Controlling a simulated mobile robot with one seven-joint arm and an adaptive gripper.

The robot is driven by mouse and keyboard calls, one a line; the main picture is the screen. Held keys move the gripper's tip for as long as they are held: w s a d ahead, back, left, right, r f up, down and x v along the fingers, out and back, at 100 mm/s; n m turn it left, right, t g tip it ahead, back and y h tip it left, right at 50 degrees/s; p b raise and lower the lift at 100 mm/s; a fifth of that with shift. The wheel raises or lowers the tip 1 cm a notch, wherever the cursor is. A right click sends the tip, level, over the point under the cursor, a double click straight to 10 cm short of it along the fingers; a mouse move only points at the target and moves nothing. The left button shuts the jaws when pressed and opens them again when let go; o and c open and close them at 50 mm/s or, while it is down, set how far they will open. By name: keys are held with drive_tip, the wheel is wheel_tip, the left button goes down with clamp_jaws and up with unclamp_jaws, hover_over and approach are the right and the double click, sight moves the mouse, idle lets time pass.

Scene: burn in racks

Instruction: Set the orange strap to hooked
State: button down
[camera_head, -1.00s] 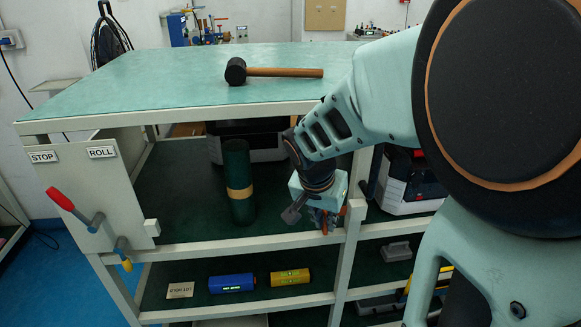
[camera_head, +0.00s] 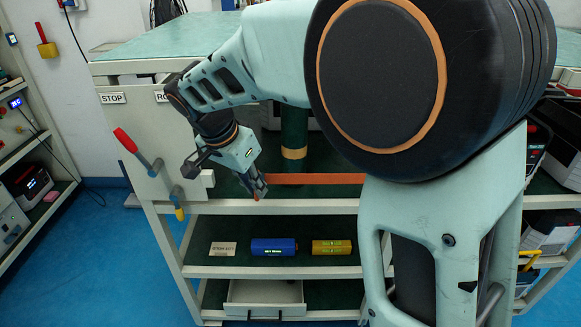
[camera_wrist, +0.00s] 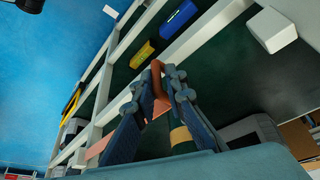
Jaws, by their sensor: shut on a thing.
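The orange strap (camera_head: 318,179) stretches level across the front of the upper shelf, running right from my gripper until my arm hides it. My gripper (camera_head: 257,188) is shut on its left end. In the wrist view the strap end (camera_wrist: 157,78) shows between the fingertips (camera_wrist: 162,92). A pale block (camera_head: 207,178) sits on the left post of the shelf front, left of my gripper and apart from the strap. The same block shows at the upper right of the wrist view (camera_wrist: 275,30). I cannot make out a hook shape on it.
A dark green roll (camera_head: 294,125) with a tan band stands behind the strap. A red-handled lever (camera_head: 126,141) and a yellow-tipped lever (camera_head: 178,203) stick out at left.

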drive_tip(key=a+p, duration=0.1)
drive_tip(key=a, duration=1)
drive_tip(key=shift+w+a, duration=0.2)
drive_tip(key=c, duration=2)
unclamp_jaws()
drive_tip(key=shift+c, duration=0.2)
drive_tip(key=shift+d, duration=0.1)
